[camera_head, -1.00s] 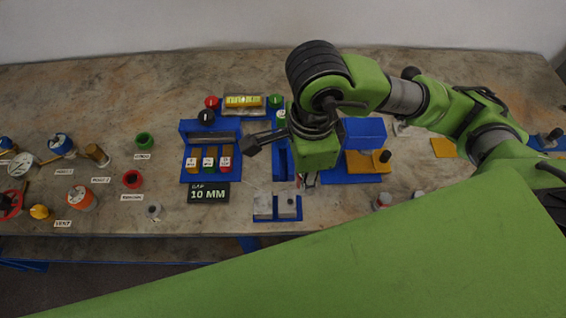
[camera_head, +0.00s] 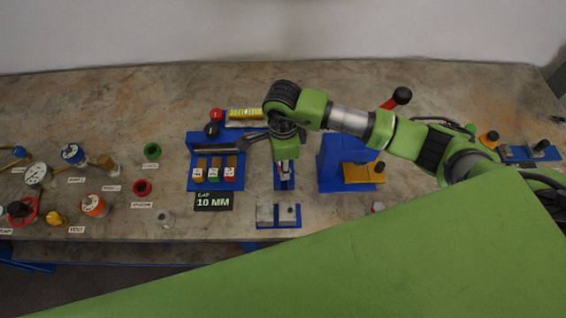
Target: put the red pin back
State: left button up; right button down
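My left gripper is out of view.
A black "GAP 10 MM" sign (camera_head: 213,201) lies before the rack. A grey-block fixture (camera_head: 278,225) is in front of the gripper. A blue block with an orange plate (camera_head: 358,174) stands to the right. Several labelled parts lie at left. A red lever (camera_head: 390,102) stands behind my arm.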

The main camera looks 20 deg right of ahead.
jog(key=shift+f, duration=0.45)
pick_arm(q)
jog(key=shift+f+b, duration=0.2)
jog(key=shift+b, duration=0.3)
pick_arm(e)
jog(key=shift+f, duration=0.5)
jog(key=c, duration=1.7)
grip_release()
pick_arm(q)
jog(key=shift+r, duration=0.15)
pick_arm(e)
jog(key=shift+r, duration=0.15)
jog(key=shift+r+p, duration=0.3)
jog(key=shift+p, duration=0.15)
jog(key=shift+w+r, duration=0.1)
jog(key=shift+r, duration=0.25)
notch_tip(320, 180, up, 11)
jog(key=b, duration=0.4)
jog(key=shift+f, duration=0.15)
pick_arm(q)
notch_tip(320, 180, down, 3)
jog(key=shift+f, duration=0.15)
pick_arm(e)
jog(key=shift+r, duration=0.4)
